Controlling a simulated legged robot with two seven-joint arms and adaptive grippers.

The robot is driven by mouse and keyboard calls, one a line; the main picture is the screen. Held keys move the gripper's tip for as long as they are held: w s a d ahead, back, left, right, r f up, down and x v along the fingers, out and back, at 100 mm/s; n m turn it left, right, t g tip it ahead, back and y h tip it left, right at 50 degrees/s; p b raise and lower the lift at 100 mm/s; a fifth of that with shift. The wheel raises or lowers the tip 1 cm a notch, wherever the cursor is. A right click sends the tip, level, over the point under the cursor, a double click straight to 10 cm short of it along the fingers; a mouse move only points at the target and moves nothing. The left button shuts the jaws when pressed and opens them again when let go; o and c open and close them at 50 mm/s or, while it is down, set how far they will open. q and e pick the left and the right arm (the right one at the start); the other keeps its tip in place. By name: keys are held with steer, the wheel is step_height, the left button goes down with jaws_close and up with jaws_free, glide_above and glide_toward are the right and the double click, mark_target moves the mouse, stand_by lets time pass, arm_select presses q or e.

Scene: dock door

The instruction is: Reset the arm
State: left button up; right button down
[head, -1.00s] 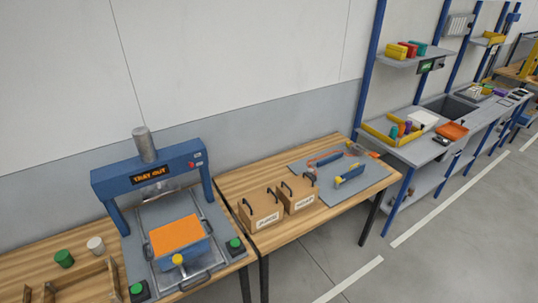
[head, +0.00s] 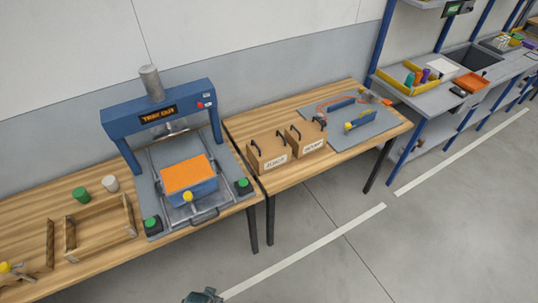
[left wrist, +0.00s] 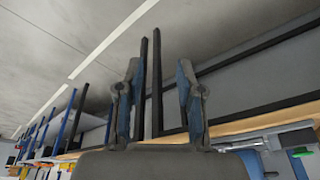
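My left gripper (left wrist: 159,68) shows in the left wrist view with its two fingers apart and nothing between them. Behind it are dark table legs, grey floor and the underside of a wooden table edge. In the head view a small dark blue-grey part of one of my arms (head: 203,297) shows at the bottom edge, in front of the tables; I cannot tell which arm it belongs to. My right gripper cannot be made out.
A blue press (head: 158,115) reading "TRAY OUT" stands on the wooden table, with an orange-topped block (head: 188,174) on its tray. Two cardboard boxes (head: 267,152) and a grey mat (head: 377,127) lie right of it. A wooden frame (head: 100,228) is left. Floor in front is clear.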

arm_select(q)
steer(key=s+f+g+b, duration=0.1)
steer(key=s+f, duration=0.2)
steer(key=f, duration=0.8)
steer(key=s+f+b, duration=0.1)
steer(key=s+f, duration=0.2)
steer(key=f, duration=0.8)
steer(key=s+a+f+g, duration=0.1)
steer(key=s+a+f, duration=0.2)
steer(key=s+f, duration=1)
steer(key=shift+s+a+f+b, duration=0.25)
steer(key=shift+s+b, duration=0.2)
steer(key=shift+s, duration=0.6)
